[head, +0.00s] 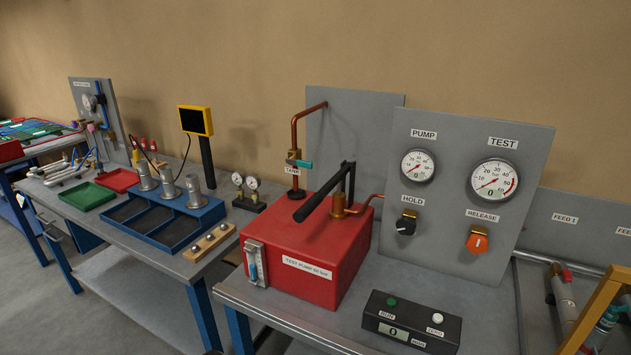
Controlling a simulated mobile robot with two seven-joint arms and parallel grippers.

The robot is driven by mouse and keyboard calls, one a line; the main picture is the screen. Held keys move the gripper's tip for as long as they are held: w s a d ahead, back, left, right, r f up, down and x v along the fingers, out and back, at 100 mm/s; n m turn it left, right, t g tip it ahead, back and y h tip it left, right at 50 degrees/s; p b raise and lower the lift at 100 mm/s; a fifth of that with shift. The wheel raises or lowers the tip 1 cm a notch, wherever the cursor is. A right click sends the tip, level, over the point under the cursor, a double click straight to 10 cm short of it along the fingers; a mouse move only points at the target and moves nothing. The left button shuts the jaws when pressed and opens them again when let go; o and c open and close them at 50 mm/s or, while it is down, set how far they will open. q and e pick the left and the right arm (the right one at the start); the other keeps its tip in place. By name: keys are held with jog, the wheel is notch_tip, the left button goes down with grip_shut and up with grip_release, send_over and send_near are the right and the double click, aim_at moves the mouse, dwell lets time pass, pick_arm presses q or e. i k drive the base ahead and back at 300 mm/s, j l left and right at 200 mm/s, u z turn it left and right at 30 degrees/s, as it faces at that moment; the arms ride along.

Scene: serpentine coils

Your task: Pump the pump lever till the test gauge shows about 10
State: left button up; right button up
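The red test pump box (312,248) stands on the grey bench. Its black pump lever (323,193) slants from an upright pivot post down to the left, over the box top. The test gauge (494,180) is the larger dial on the grey panel, with its needle low on the left and a 0 in its window. The pump gauge (418,167) beside it is smaller, its needle also low. Below them are the black hold knob (406,223) and the orange release knob (477,242). Neither of my grippers is in view.
A black box (412,320) with a green button and a display reading 0 sits at the bench's front. The tap (298,163) on a copper pipe stands behind the pump. A left bench holds a blue tray (163,220). Pipes and a yellow frame (593,310) stand at right.

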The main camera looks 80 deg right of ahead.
aim_at(302, 212)
jog(key=i+z, duration=0.2)
jog(key=z, duration=0.2)
jog(key=i+j+z, duration=0.1)
jog(key=z, duration=0.35)
jog(key=i+j+z, duration=0.15)
jog(key=z, duration=0.25)
jog(key=i, duration=0.1)
